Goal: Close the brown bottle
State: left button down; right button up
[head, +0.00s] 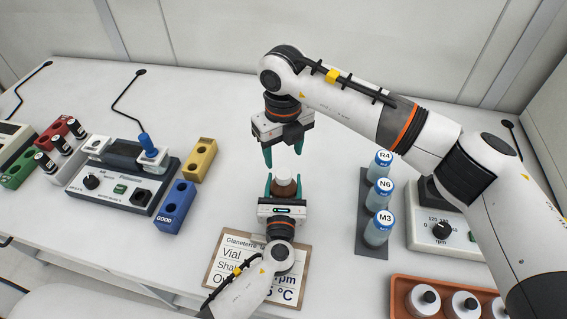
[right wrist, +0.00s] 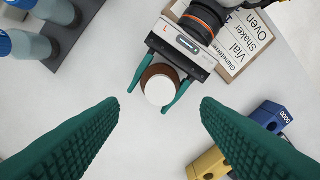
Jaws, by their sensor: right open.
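The brown bottle (head: 284,188) is upright near the middle of the table, with a white cap (head: 284,173) on its top; I cannot tell how tightly it sits. In the right wrist view the white cap (right wrist: 160,88) covers most of the bottle's top, with the brown rim (right wrist: 148,74) showing around it. My left gripper (head: 284,182) comes from the front, its green fingers closed on both sides of the bottle. My right gripper (head: 284,150) is open and empty, pointing down just behind and above the cap. Its fingers frame the right wrist view (right wrist: 160,115).
A clipboard (head: 225,258) lies in front. Left are a blue block (head: 175,206), a yellow block (head: 199,160) and a control device (head: 120,185). Right are blue-capped bottles (head: 379,195) on a grey rack, a dial device (head: 441,232) and an orange tray (head: 400,283). Table behind the bottle is clear.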

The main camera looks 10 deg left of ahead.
notch_tip(320, 180, up, 6)
jog(key=shift+f, duration=0.25)
pick_arm(q)
jog(key=shift+c, duration=1.8)
grip_release()
jog(key=s, duration=0.3)
jog(key=s+d+b, duration=0.1)
jog(key=s, duration=0.3)
jog(key=s+b, duration=0.1)
jog(key=s, duration=0.2)
jog(key=shift+s+d+f, duration=0.1)
jog(key=shift+s+d, duration=0.2)
jog(key=shift+d, duration=0.05)
jog(key=shift+s+d, duration=0.1)
jog(key=shift+s, duration=0.55)
pick_arm(e)
notch_tip(320, 180, down, 2)
jog(key=shift+f, duration=0.1)
